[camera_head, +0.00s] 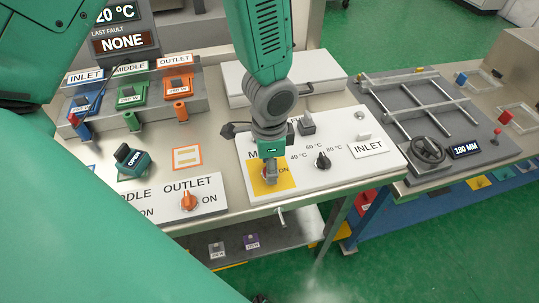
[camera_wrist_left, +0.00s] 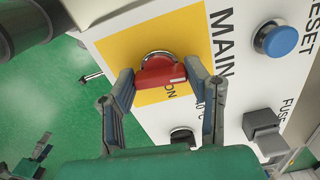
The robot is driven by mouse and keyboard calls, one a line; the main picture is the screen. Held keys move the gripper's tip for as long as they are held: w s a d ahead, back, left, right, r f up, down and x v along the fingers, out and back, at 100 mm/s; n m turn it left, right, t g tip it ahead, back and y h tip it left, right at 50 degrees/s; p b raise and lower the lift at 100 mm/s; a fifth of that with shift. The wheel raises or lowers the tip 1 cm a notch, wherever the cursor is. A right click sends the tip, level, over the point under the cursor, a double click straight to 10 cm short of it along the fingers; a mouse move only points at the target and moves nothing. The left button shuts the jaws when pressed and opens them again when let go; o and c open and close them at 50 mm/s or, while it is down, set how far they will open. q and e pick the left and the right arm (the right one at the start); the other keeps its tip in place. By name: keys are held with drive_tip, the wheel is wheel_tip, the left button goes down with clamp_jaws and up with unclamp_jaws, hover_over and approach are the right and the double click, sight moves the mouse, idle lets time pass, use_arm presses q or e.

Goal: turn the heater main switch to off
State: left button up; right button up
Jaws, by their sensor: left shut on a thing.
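The heater main switch is a red knob (camera_wrist_left: 160,73) on a yellow square plate (camera_wrist_left: 115,45) marked MAIN, with ON printed beside it. The plate (camera_head: 257,184) also shows in the head view, at the left end of a white panel. My left gripper (camera_head: 269,178) comes down over it and hides most of the knob there. In the left wrist view, its two fingers (camera_wrist_left: 161,78) stand either side of the red knob and are shut on it. The knob's handle lies roughly crosswise between them, near the ON label. My right gripper is not in view.
The white panel carries a black temperature knob (camera_head: 322,160), a grey fuse block (camera_wrist_left: 263,128) and a blue reset button (camera_wrist_left: 276,38) close by. An orange outlet knob (camera_head: 188,201) sits on another panel to the left. A handwheel (camera_head: 428,149) stands to the right.

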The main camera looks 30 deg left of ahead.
use_arm(q)
drive_tip(key=shift+n, duration=0.6)
drive_tip(key=shift+w, duration=0.1)
drive_tip(key=o, duration=1.2)
drive_tip(key=shift+c, duration=0.2)
drive_tip(key=shift+w, duration=0.1)
drive_tip(key=shift+d+r, duration=0.1)
drive_tip(key=shift+r, duration=0.35)
wheel_tip(320, 180, up, 11)
